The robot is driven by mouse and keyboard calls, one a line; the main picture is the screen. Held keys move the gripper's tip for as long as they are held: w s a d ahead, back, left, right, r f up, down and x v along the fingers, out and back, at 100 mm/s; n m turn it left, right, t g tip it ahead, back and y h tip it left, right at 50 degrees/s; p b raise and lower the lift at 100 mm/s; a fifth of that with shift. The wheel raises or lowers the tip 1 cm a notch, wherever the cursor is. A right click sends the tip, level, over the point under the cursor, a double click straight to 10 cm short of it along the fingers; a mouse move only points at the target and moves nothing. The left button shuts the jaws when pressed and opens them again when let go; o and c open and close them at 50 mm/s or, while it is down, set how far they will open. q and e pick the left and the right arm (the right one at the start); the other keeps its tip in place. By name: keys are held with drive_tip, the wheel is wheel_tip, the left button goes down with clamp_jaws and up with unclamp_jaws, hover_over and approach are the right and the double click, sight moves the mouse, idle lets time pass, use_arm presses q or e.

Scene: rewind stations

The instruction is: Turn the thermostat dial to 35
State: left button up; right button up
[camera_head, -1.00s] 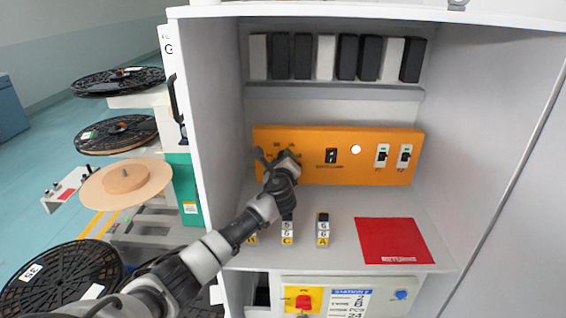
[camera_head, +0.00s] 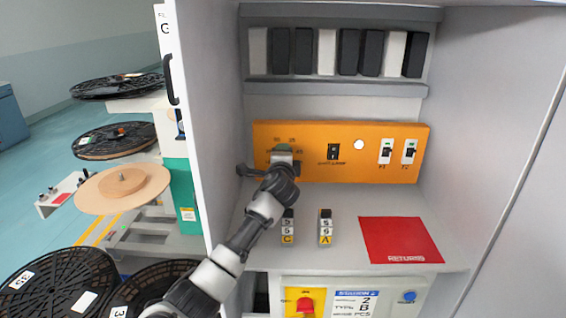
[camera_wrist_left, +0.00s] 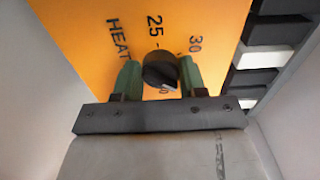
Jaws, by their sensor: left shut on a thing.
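The thermostat dial (camera_wrist_left: 160,68) is a round black knob on the orange panel (camera_head: 345,167). In the left wrist view it sits between the two green fingertips of my left gripper (camera_wrist_left: 160,72), which is shut on it. A pale mark shows on the knob's lower right side in that view. Printed 25 and 30 and the word HEAT stand around it; the 35 is not readable there. In the head view my left gripper (camera_head: 283,150) covers the dial at the panel's left part. My right gripper is not in view.
The panel also has a black switch (camera_head: 333,151), a white round light (camera_head: 359,144) and two toggle switches (camera_head: 385,151) on its right. Small labelled blocks (camera_head: 325,227) and a red returns mat (camera_head: 400,240) lie on the shelf below. The cabinet's left wall (camera_head: 205,120) is close to my arm.

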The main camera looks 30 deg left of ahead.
use_arm(q)
drive_tip(key=shift+f+n+b, duration=0.15)
drive_tip(key=shift+n+b, duration=0.15)
drive_tip(key=shift+n, duration=0.4)
drive_tip(key=o, duration=0.9)
drive_tip(key=b+v, duration=0.2)
drive_tip(key=v, duration=0.9)
drive_tip(key=shift+d+f, duration=0.1)
